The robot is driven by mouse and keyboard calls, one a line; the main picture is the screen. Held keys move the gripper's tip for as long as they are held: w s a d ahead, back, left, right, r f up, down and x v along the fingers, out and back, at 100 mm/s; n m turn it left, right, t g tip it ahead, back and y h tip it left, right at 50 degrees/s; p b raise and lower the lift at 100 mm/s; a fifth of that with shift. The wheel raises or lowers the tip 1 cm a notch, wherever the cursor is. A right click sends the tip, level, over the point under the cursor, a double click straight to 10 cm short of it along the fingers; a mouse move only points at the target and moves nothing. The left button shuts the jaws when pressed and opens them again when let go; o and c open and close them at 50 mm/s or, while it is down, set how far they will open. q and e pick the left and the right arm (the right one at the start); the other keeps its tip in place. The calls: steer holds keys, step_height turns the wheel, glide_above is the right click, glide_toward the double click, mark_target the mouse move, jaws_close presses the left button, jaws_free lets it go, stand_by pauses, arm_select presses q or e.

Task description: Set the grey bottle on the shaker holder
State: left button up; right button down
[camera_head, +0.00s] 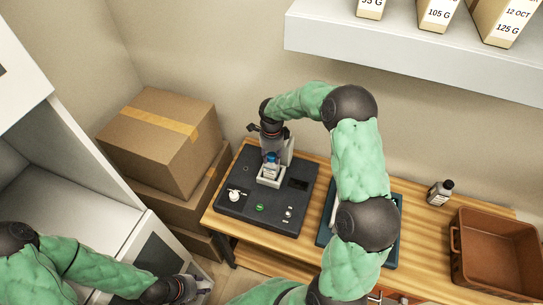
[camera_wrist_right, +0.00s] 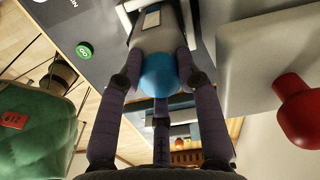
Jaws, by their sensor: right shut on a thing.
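A grey bottle (camera_wrist_right: 150,40) with a rounded blue cap (camera_wrist_right: 159,73) and a pale label is between the fingers of my right gripper (camera_wrist_right: 159,62), which is shut on it. In the head view the blue cap (camera_head: 271,157) shows just below my right gripper (camera_head: 272,147). The pale shaker holder (camera_head: 270,178) on the dark machine (camera_head: 229,205) is directly beneath. The bottle's lower end is hidden, so I cannot tell whether it touches the holder. My left gripper (camera_head: 190,289) is low at the bottom left, far from the machine; its fingers are unclear.
A red knob (camera_wrist_right: 298,108) and a pale block (camera_wrist_right: 247,68) are close beside my right gripper. A green button (camera_head: 259,208) is on the machine. Cardboard boxes (camera_head: 160,165) are at left.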

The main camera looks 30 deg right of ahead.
steer(key=c, duration=1.1)
jaws_free()
steer(key=shift+f, duration=0.15)
step_height(320, 180, up, 8)
steer(key=shift+f, duration=0.1)
